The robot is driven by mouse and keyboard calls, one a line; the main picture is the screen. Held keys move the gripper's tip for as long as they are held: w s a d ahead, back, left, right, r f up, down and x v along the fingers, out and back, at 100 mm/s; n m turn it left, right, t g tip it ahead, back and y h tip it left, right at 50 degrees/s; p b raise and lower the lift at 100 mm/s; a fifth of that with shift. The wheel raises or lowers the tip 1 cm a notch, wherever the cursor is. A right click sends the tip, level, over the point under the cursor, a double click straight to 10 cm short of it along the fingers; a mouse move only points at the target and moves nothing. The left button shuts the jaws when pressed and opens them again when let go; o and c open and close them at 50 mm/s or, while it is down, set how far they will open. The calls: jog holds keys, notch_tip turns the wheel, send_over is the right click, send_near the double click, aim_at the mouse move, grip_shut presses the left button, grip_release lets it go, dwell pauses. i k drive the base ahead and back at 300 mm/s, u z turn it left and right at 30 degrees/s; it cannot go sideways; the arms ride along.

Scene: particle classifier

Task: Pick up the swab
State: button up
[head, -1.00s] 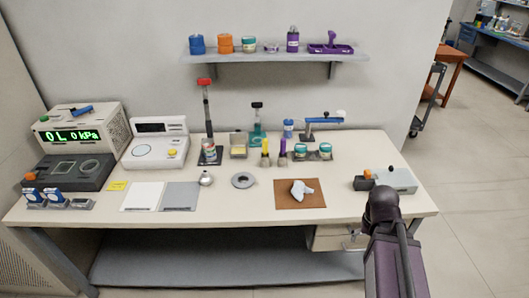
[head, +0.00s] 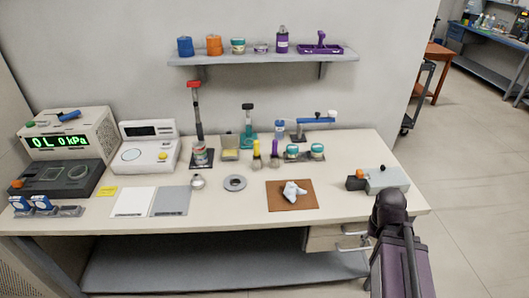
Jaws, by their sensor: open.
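A blue rod with a white tip (head: 318,120), which looks like the swab, lies across a dark stand (head: 299,133) at the back right of the bench (head: 350,150). A crumpled white piece (head: 294,189) lies on a brown mat (head: 291,207) nearer the front; it looks like a cloth. Part of my arm shows at the lower right, in front of the bench's right front corner. My gripper's fingers are not visible.
Teal-lidded jars (head: 317,151), yellow and purple brushes (head: 257,149) and a blue-capped bottle (head: 280,129) stand close around the rod. A wall shelf (head: 260,58) hangs above. A grey box (head: 386,180) sits at the right end.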

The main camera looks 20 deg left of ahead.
aim_at(256, 143)
jog(key=z, duration=1.55)
jog(key=k, duration=0.85)
jog(key=u, duration=1.65)
